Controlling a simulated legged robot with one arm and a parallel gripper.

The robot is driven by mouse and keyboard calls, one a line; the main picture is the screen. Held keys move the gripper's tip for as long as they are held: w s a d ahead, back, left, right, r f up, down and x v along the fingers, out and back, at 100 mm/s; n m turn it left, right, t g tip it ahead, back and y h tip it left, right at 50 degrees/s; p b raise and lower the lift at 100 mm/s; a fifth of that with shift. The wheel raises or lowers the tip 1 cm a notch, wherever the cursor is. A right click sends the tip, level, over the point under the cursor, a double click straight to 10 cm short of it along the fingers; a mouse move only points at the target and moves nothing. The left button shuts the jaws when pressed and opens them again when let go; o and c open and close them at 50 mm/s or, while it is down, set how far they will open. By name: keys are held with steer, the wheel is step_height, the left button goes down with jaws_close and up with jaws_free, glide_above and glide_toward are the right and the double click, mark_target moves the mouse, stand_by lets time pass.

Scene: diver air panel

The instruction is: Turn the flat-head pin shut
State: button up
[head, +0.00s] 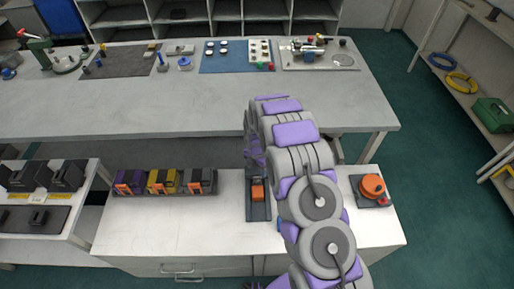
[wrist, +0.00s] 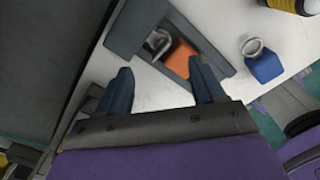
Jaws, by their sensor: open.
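My gripper (wrist: 160,75) is open and empty in the wrist view, its two dark fingers spread apart. Beyond the fingertips is a dark grey holder (wrist: 137,22) with an orange block (wrist: 180,57) and a silvery curved metal part (wrist: 158,40) in it. The right fingertip overlaps the holder's edge in the picture; I cannot tell whether they touch. A blue piece with a metal ring (wrist: 262,62) lies to the right of the holder. The holder (head: 258,211) and orange block (head: 257,190) also show in the head view, beside my arm. I cannot clearly pick out the flat-head pin.
The holder is on a white cabinet top (head: 130,220). A rack of purple, yellow and grey blocks (head: 165,183) stands to its left, and an orange round knob on a dark base (head: 373,187) to its right. A long grey bench (head: 120,105) with tools and mats stands behind.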

step_height(320, 180, up, 13)
steer(key=p, duration=0.2)
steer(key=shift+p, duration=0.4)
stand_by(0.3)
steer(key=s+d+r+m, duration=0.3)
steer(key=s+r+m, duration=0.3)
steer(key=s+r, duration=0.3)
steer(key=s+d+r+m, duration=0.4)
steer(key=s+r+m, duration=0.35)
steer(key=r, duration=0.35)
steer(key=s+d+r+m+g, duration=0.1)
steer(key=s+d+r+m, duration=0.1)
steer(key=s+m, duration=0.5)
steer(key=s+d+r+m, duration=0.3)
steer(key=s+m, duration=0.4)
steer(key=s, duration=1.2)
steer(key=shift+r+g, duration=0.4)
steer(key=shift+r, duration=0.15)
steer(key=shift+a+m, duration=0.1)
steer(key=shift+m, duration=0.15)
